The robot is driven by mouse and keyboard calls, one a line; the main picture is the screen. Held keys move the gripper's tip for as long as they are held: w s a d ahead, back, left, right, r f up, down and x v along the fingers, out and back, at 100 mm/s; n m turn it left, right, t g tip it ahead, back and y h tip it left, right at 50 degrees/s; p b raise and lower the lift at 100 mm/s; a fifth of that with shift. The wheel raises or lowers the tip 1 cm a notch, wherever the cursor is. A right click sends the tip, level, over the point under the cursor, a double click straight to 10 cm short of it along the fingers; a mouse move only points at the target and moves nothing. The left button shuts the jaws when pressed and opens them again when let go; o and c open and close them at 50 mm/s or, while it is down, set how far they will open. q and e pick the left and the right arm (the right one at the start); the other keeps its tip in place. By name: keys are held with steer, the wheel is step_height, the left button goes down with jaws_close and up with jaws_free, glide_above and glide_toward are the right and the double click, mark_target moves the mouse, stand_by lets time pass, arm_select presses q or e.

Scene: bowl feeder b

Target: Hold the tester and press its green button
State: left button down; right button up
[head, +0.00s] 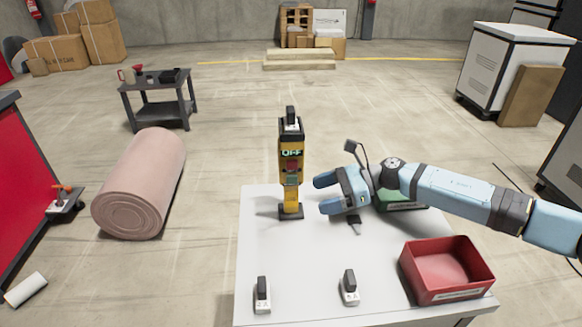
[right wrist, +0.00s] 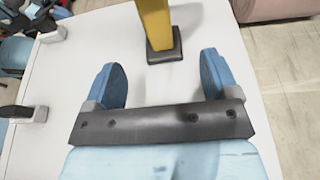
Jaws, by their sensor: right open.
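The yellow tester (head: 290,148) stands upright on its black base on the white table (head: 300,250). Its display reads OFF, with a red patch below it and what looks like the green button (head: 291,179) under that. My right gripper (head: 327,194) is to the right of the tester, fingers pointing left toward its lower part, open and empty. In the right wrist view the tester's yellow lower part (right wrist: 155,28) and its base (right wrist: 164,45) are beyond and between the spread fingers (right wrist: 163,72), apart from them. My left gripper is not in view.
A red bin (head: 446,270) is at the table's front right. Two small grey-and-black items (head: 262,295) (head: 350,287) are near the front edge. A green object (head: 405,205) is partly hidden behind my right arm. The table between tester and front items is clear.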

mark_target(296, 202)
steer(key=x, duration=0.5)
steer(key=shift+f+b, duration=0.1)
steer(key=shift+b, duration=0.25)
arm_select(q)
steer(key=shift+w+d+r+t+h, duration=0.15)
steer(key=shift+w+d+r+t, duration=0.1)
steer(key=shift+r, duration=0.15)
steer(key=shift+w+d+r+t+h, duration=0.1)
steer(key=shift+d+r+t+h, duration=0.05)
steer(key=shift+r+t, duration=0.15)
arm_select(e)
steer(key=shift+x, duration=1.1)
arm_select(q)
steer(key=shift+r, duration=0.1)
arm_select(e)
steer(key=c, duration=1.3)
